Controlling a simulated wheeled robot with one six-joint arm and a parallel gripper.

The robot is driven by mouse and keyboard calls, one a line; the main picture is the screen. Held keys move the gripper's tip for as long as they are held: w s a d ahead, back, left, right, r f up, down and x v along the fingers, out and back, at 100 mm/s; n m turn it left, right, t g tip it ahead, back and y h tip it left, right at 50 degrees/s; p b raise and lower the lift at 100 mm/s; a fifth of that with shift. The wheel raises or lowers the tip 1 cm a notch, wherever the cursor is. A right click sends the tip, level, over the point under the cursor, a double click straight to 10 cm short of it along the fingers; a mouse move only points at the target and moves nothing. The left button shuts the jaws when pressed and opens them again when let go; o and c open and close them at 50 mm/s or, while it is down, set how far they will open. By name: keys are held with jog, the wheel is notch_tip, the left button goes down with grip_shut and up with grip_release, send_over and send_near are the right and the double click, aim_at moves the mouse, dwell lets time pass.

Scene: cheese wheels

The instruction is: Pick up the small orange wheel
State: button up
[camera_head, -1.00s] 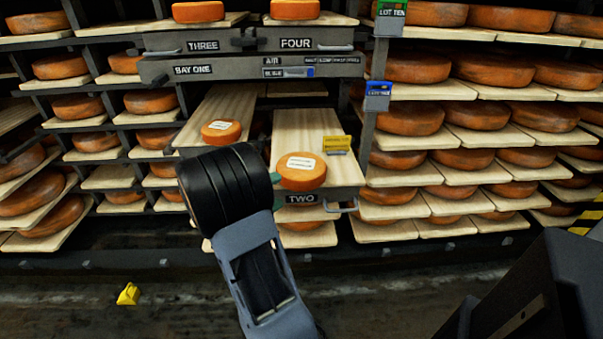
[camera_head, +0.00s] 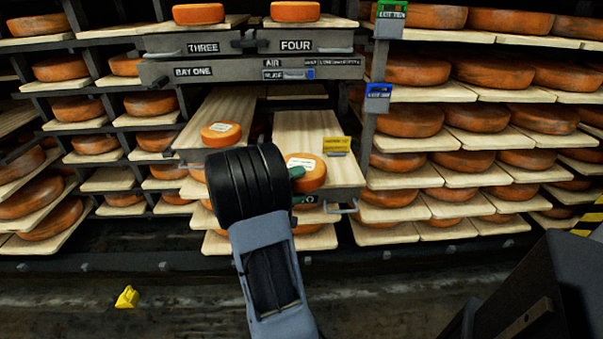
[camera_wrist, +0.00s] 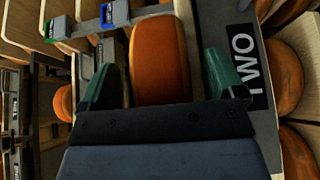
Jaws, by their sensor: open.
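A small orange wheel (camera_head: 316,178) with a white label lies at the front of the pulled-out wooden board marked TWO. My gripper (camera_wrist: 160,75) is open, with one green finger on each side of this wheel in the wrist view (camera_wrist: 160,62). Gaps show between the fingers and the wheel. In the head view, my dark wrist hides the wheel's left part, and one green fingertip (camera_head: 297,173) shows at its edge. Another small orange wheel (camera_head: 220,134) with a label sits on the board to the left.
Racks with larger orange wheels (camera_head: 408,119) stand on both sides. Drawers marked THREE and FOUR (camera_head: 296,45) hang above, with small wheels on top. A yellow tag (camera_head: 337,146) stands behind the wheel. A yellow object (camera_head: 127,297) lies on the floor.

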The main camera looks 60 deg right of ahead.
jog(key=c, duration=1.5)
jog(key=shift+w+r, duration=0.1)
jog(key=shift+r, duration=0.05)
jog(key=shift+c, duration=0.6)
